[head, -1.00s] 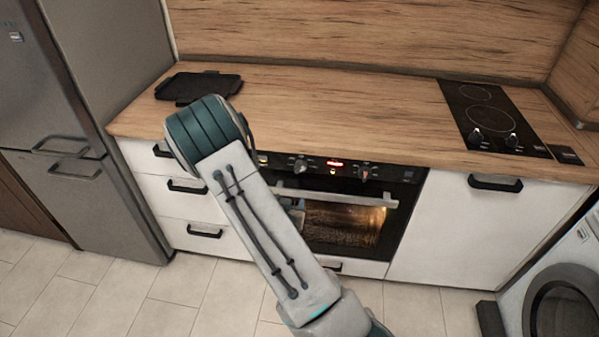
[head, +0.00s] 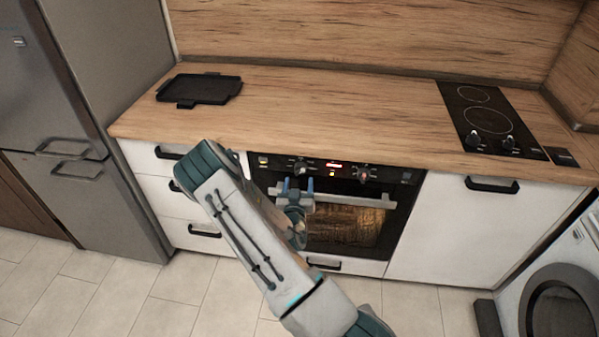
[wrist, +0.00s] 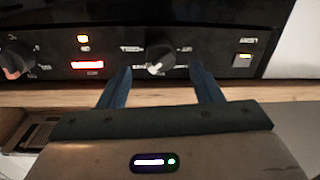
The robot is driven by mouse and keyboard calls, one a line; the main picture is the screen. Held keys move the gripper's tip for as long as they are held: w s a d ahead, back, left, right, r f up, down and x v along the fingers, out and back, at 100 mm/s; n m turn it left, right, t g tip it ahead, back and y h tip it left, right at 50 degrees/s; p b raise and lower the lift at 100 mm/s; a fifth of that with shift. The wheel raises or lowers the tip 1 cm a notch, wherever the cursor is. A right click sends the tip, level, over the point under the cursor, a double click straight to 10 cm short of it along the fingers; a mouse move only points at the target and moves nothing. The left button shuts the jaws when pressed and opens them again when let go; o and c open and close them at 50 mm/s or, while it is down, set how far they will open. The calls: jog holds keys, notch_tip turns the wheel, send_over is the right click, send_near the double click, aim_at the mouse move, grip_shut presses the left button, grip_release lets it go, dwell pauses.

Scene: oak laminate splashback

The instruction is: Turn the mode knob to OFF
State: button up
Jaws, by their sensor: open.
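The oven's control panel (head: 335,170) carries two round knobs with a red display (head: 333,165) between them. The left knob (head: 300,168) is black and grey; the right knob (head: 363,173) has a reddish mark. The labels are too small to tell which is the mode knob. My gripper (head: 297,185) is just in front of and slightly below the left knob. In the wrist view, its two blue fingers (wrist: 160,85) are open, apart, and point at that same knob (wrist: 158,55), with nothing between them. The knob's pale pointer is toward the picture's bottom.
The oven handle (head: 345,198) runs across the door just below the panel, close to my gripper. The lit oven window (head: 345,228) is below. The counter (head: 320,110) above is clear apart from a black tray (head: 200,89) and a hob (head: 490,120).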

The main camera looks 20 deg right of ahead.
aim_at(300, 169)
jog(key=shift+p+x, duration=0.35)
jog(key=shift+x, duration=2.15)
jog(key=c, duration=1)
